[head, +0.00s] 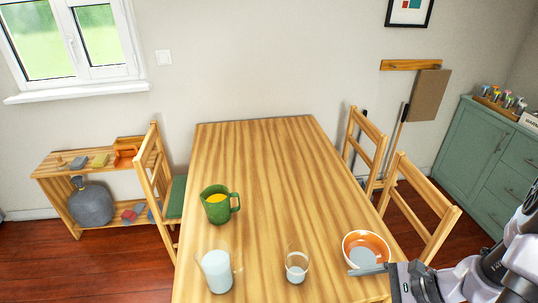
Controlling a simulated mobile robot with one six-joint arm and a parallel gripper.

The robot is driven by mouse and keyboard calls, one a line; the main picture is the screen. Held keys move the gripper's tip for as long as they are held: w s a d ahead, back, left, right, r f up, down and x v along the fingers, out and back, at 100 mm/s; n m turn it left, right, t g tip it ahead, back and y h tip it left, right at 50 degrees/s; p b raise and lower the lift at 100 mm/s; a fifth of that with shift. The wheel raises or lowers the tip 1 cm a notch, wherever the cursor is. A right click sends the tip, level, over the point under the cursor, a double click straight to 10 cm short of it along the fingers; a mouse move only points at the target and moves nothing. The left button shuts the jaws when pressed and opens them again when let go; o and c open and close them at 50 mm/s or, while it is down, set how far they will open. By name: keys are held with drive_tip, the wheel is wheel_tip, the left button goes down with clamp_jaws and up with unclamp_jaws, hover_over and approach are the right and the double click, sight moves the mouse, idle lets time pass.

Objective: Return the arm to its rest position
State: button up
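My arm comes in from the lower right corner. My gripper (368,270) points left over the near right part of the wooden table (255,160). Its grey fingers lie in front of the lower edge of an orange and white bowl (366,243). I see the fingers edge-on, so I cannot tell whether they are apart. I cannot tell whether they touch the bowl. Nothing clearly hangs from the fingers.
A green mug (216,207) with yellow contents, a glass (217,270) of whitish liquid and a smaller glass (297,264) stand on the table. Chairs (422,205) flank it. A green cabinet (485,155) is at right. The table's far half is clear.

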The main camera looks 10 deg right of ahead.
drive_tip(key=s+a+r+n+h, duration=0.3)
drive_tip(key=a+r+n, duration=0.4)
drive_tip(key=r, duration=0.3)
drive_tip(key=s+a+r+n+t+h, duration=0.1)
drive_tip(key=s+a+r+n+h, duration=0.2)
drive_tip(key=a+r+n, duration=0.5)
wheel_tip(320, 180, up, 2)
drive_tip(key=shift+a+r+h, duration=0.15)
drive_tip(key=shift+a+h, duration=0.3)
drive_tip(key=shift+h, duration=0.05)
